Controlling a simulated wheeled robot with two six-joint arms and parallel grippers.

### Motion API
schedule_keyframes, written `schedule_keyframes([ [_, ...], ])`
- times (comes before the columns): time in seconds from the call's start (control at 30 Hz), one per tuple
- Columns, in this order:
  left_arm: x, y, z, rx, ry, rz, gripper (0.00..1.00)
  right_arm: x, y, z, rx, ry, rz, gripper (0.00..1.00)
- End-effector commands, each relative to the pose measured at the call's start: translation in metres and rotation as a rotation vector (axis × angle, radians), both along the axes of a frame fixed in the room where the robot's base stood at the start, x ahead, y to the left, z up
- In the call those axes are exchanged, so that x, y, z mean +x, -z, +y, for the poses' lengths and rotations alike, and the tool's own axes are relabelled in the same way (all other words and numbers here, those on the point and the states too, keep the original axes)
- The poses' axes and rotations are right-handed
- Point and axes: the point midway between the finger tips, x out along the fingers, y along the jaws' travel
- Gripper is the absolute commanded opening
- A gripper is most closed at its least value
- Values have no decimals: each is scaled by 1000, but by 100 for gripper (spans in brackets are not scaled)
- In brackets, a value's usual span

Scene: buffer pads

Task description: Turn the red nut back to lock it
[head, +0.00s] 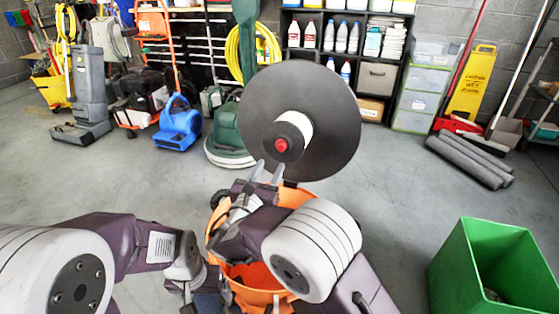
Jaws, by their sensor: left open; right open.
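The red nut (281,146) sits at the centre of a black hub (291,134) on a white core, in front of a large dark round pad (325,95) that stands face-on and slightly tilted. My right gripper (267,172) is open just below the nut, its two grey fingers pointing up and holding nothing. The fingertips look apart from the nut, though depth is hard to judge. My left gripper (188,290) is low at the bottom, left of the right arm. It is open, but its fingers are hard to make out.
An orange bucket-like part (300,196) is partly hidden behind my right arm. A green bin (492,265) stands at the lower right. Grey rolls (470,160) lie on the floor at right. A green floor machine (228,135) and blue blower (179,125) stand behind.

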Motion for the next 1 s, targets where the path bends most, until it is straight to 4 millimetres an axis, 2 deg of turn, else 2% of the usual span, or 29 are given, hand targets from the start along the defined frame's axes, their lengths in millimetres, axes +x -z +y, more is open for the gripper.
schedule_keyframes([
  [0.2,0,23,0,0,0,0,85,40,5,-16,3,7,-2,43],
  [0.4,0,34,0,0,0,0,85,73,3,-25,3,5,-1,43],
  [0.53,0,36,0,0,0,0,85,82,1,-27,1,3,1,43],
  [0.77,0,35,0,0,0,0,85,83,0,-28,0,2,1,43],
  [0.93,0,35,0,0,0,0,85,83,0,-28,1,2,1,0],
  [1.0,0,35,0,0,0,0,85,83,0,-28,1,2,1,0],
])
